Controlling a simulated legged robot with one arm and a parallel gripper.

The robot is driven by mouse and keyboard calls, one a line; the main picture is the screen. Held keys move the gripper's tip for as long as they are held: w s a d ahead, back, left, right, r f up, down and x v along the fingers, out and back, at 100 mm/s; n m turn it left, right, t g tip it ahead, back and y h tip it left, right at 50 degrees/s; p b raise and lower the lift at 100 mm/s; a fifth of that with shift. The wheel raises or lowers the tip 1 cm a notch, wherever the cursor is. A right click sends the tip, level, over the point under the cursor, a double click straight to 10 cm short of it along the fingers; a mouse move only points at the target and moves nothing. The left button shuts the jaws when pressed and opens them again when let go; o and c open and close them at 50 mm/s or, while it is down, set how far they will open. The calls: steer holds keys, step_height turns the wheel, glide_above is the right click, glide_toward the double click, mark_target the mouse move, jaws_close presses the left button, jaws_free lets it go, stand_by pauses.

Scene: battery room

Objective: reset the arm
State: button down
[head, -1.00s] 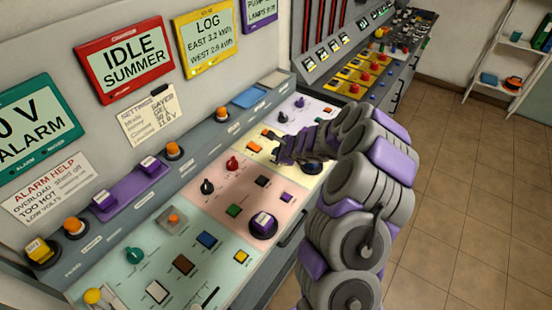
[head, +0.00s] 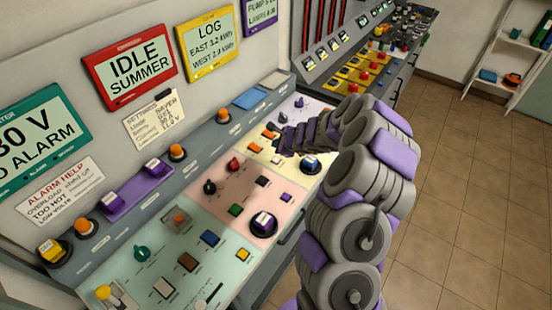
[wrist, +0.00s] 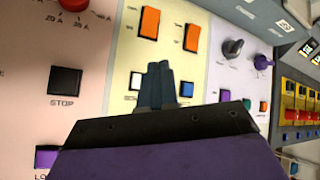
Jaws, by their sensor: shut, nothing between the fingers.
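My arm, grey with purple panels, reaches from the lower right over the control desk in the head view. My gripper (head: 279,145) is over the pale yellow panel (head: 259,146), near its orange switches. In the wrist view my gripper (wrist: 160,68) shows with its two dark fingers together and nothing between them. It points at the yellow panel (wrist: 121,60), below two orange rocker switches (wrist: 149,23). Part of the yellow panel is hidden behind the gripper. I cannot tell whether the fingers touch the panel.
A pink panel (head: 223,193) with a black stop button (wrist: 65,81) and a green panel (head: 155,265) lie nearer. Screens reading "IDLE SUMMER" (head: 128,65) and "LOG" (head: 208,42) hang above. Tiled floor (head: 455,190) is clear at right; a white shelf (head: 515,60) stands far right.

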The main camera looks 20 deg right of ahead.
stand_by(0.5)
steer(key=s+a+r+n+g+y, duration=0.1)
steer(key=s+a+r+n+y, duration=0.1)
steer(key=s+a+r+n, duration=0.35)
steer(key=s+a+r+n+g+y, duration=0.1)
steer(key=s+a+r+n+y, duration=0.15)
steer(key=a+r, duration=0.6)
steer(key=s+a+r+n+y, duration=0.25)
steer(key=a+r+n, duration=0.2)
steer(key=a, duration=0.45)
steer(key=s+a+r+n+g+h, duration=0.2)
steer(key=s+n+g, duration=0.55)
steer(key=s, duration=1.45)
steer(key=s+d+f+n+h, duration=0.1)
steer(key=s+d+n+h, duration=0.1)
steer(key=s+d, duration=0.3)
steer(key=s+d+f+n+g+h+b, duration=0.1)
steer(key=s+d+h, duration=0.4)
steer(key=s, duration=0.7)
steer(key=shift+d+f+n, duration=0.15)
steer(key=shift+d+n, duration=0.35)
steer(key=shift+d, duration=0.1)
